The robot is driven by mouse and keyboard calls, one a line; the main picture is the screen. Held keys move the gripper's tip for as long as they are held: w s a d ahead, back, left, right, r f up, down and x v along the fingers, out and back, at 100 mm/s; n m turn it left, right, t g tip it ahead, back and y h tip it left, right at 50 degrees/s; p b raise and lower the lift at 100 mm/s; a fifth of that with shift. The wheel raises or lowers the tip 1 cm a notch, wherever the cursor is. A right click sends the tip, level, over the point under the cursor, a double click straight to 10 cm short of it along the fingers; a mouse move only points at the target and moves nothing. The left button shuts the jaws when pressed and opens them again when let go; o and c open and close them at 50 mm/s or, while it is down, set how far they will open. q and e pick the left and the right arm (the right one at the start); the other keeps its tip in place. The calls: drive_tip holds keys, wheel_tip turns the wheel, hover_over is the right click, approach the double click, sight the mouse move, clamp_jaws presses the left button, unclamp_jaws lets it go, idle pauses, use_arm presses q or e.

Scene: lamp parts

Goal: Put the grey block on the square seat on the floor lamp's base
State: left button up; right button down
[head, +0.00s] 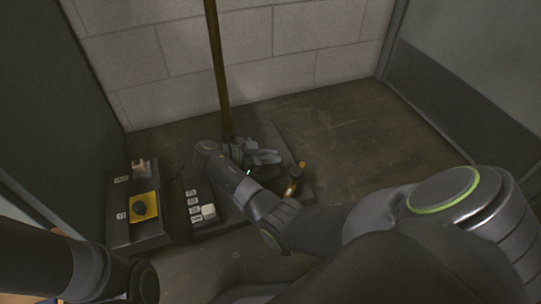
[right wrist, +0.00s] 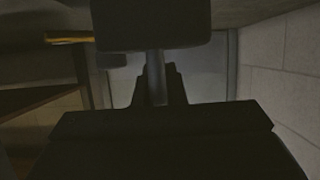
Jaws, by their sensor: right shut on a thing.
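The floor lamp's base (head: 273,135) is a dark slab on the floor, and the lamp's thin brown pole (head: 217,65) rises from its far side. My right gripper (head: 262,157) is low over the base, lying nearly sideways and pointing right. In the right wrist view the fingers (right wrist: 158,88) are shut on a grey stem (right wrist: 155,68) joined to a dark block (right wrist: 152,22), which looks like the grey block. In the head view I cannot separate the block from the gripper. The square seat cannot be made out; my arm covers part of the base. My left gripper is not in view.
A box with a yellow panel (head: 144,206) and black knob stands left. A brick wall (head: 260,40) is close behind. Floor is clear at right (head: 360,130).

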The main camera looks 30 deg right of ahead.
drive_tip(key=shift+w+f+b, duration=0.1)
drive_tip(key=shift+f+b, duration=1.2)
drive_tip(key=shift+f, duration=0.35)
drive_tip(key=shift+r, duration=0.1)
drive_tip(key=c, duration=1.9)
unclamp_jaws()
drive_tip(key=shift+f, duration=0.2)
drive_tip(key=o, duration=0.4)
